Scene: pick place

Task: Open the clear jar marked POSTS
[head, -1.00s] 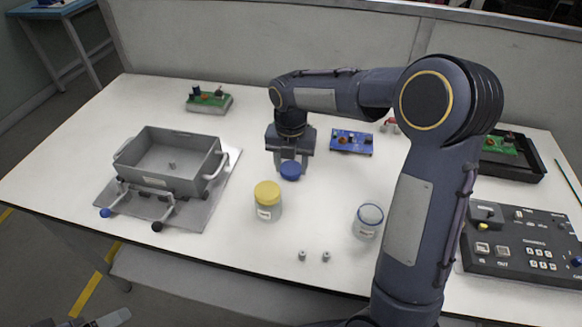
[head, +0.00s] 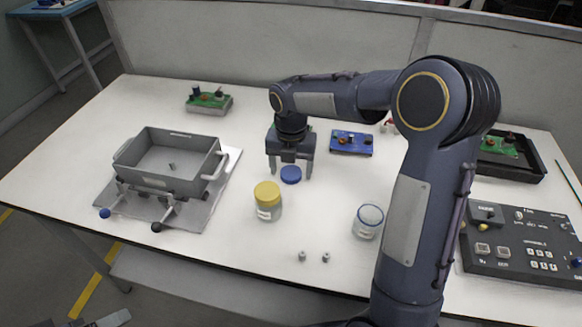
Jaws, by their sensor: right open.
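A clear jar (head: 367,226) with a blue rim stands upright and without a lid on the table, right of centre. Its label is too small to read. A blue lid (head: 290,174) lies on the table behind and left of that jar. My right gripper (head: 289,177) is open over the blue lid, with a finger on either side of it and gaps between. A second clear jar (head: 268,212) with a yellow lid (head: 267,191) on it stands just in front of the blue lid. Its label is not readable either. My left gripper cannot be made out.
A grey bin (head: 170,178) on a plate stands at left. Two small grey posts (head: 314,257) lie near the front edge. A blue circuit board (head: 351,142), a green board (head: 208,100), a black tray (head: 510,159) and a control panel (head: 520,245) stand around.

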